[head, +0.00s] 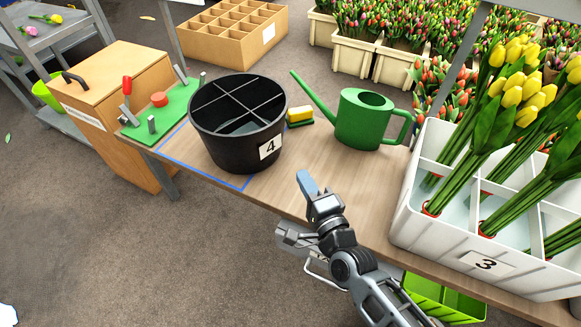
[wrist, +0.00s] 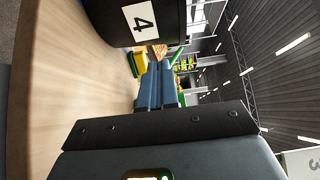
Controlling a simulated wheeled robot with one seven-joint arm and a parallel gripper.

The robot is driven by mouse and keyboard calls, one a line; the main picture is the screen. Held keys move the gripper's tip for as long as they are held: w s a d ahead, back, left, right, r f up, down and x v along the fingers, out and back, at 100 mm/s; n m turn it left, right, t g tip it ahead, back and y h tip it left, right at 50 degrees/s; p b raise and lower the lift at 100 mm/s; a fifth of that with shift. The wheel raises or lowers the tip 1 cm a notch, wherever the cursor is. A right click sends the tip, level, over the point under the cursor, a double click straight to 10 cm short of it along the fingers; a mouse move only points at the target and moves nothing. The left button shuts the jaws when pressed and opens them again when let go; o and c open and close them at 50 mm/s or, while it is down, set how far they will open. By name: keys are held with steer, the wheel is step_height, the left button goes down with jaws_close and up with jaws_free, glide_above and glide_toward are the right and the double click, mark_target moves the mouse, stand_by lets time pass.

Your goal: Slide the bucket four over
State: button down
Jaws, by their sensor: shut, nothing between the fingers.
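The black bucket (head: 238,152) with a white label 4 stands upright on the wooden table, partly inside a blue tape outline (head: 215,174). Its four inner sections look empty of flowers. The bucket (wrist: 115,25) also shows at the top left of the wrist view, its label lying sideways. My gripper (head: 304,180) is shut and empty, over the table to the right of and nearer than the bucket, apart from it. In the wrist view my gripper's fingers (wrist: 158,85) are together, pointing past the bucket's side.
A yellow sponge (head: 300,114) and a green watering can (head: 365,118) stand right of the bucket. A white crate 3 (head: 405,215) with yellow tulips is at the right. Bare table (head: 335,165) lies before the can.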

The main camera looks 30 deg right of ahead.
glide_toward(269, 140)
steer(key=w+d, duration=0.4)
steer(key=w+a, duration=0.1)
steer(key=w+a+p, duration=0.1)
steer(key=shift+a+r, duration=0.1)
steer(key=shift+a, duration=0.2)
steer(key=shift+w+a, duration=0.2)
steer(key=shift+w, duration=0.05)
